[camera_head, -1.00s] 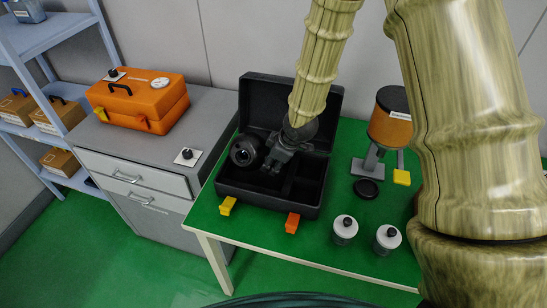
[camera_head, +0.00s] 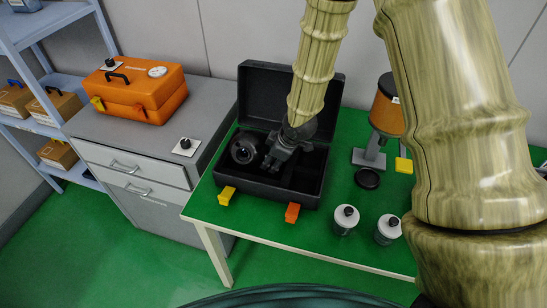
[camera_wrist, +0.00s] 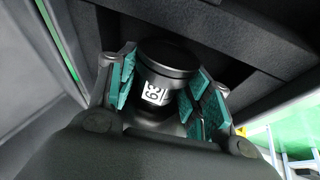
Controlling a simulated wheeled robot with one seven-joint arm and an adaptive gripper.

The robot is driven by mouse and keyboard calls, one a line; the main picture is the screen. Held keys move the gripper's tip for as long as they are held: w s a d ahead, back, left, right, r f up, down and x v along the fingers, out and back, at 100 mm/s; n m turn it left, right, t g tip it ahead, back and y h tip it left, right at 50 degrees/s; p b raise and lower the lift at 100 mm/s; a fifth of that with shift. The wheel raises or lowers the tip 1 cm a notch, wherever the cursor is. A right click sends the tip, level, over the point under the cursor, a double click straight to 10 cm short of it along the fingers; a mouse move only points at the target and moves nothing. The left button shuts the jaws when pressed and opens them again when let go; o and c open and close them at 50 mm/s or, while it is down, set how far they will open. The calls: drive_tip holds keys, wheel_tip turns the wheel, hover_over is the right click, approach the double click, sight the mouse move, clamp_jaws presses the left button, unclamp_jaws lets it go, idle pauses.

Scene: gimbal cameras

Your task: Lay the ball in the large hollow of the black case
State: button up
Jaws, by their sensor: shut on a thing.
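The black case (camera_head: 262,196) stands open on the green table, its lid raised at the back. The ball (camera_head: 243,149) is dark and round with a ringed face, at the left part of the case over the large hollow. My gripper (camera_head: 273,163) reaches into the case from above, right beside the ball. Whether the ball touches the hollow's floor is hidden.
An orange case (camera_head: 138,95) sits on the grey cabinet (camera_head: 205,115).

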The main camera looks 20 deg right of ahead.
drive_tip(key=shift+f+b, duration=0.3)
drive_tip(key=shift+f, duration=0.25)
drive_tip(key=o, duration=1.5)
drive_tip(key=shift+c, duration=0.2)
drive_tip(key=shift+r, duration=0.1)
drive_tip(key=v, duration=1.2)
